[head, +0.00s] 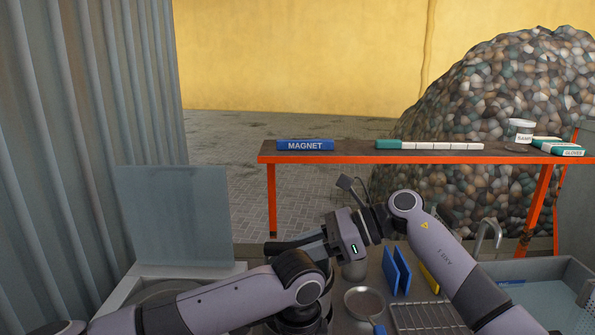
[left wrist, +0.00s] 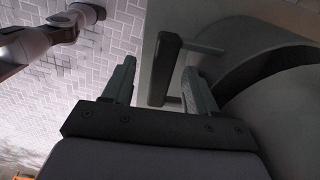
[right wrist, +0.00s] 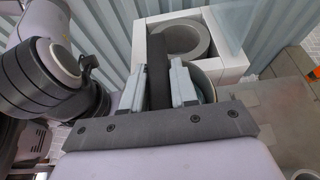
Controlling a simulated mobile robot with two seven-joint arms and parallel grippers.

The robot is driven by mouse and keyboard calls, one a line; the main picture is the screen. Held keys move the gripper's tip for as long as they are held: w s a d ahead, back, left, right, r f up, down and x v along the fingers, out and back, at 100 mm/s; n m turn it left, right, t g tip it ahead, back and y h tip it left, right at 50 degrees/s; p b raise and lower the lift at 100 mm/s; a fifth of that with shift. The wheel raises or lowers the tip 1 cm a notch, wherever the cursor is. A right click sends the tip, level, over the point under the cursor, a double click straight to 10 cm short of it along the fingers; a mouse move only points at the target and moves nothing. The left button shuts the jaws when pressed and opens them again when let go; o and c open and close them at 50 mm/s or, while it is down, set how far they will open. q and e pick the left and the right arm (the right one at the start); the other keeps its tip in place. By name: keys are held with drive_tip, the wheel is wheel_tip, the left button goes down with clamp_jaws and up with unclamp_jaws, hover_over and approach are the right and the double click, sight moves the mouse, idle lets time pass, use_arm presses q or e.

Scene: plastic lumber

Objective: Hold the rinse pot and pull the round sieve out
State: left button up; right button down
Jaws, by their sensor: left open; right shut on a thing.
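My right gripper (right wrist: 159,88) is shut on a dark upright bar (right wrist: 157,60), apparently the round sieve's handle. In the head view that gripper (head: 300,243) reaches left above the bench. Below the fingers in the right wrist view is part of a round vessel (right wrist: 208,84), mostly hidden. My left gripper (left wrist: 158,88) is open, its fingers on either side of a dark handle (left wrist: 167,60). That handle stands out from a grey wall, apparently the rinse pot (left wrist: 210,25). In the head view my left arm hides most of the pot and the left fingers.
A white block with a round opening (right wrist: 228,70) stands beyond the right gripper. A small round pan (head: 364,301), a wire rack (head: 425,316), blue plates (head: 396,270) and a sink (head: 550,275) lie to the right. An orange-edged shelf (head: 360,158) spans behind.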

use_arm(q)
wheel_tip(320, 180, up, 14)
drive_tip(key=shift+r, duration=0.25)
use_arm(e)
drive_tip(key=shift+r, duration=0.1)
idle(0.5)
idle(0.4)
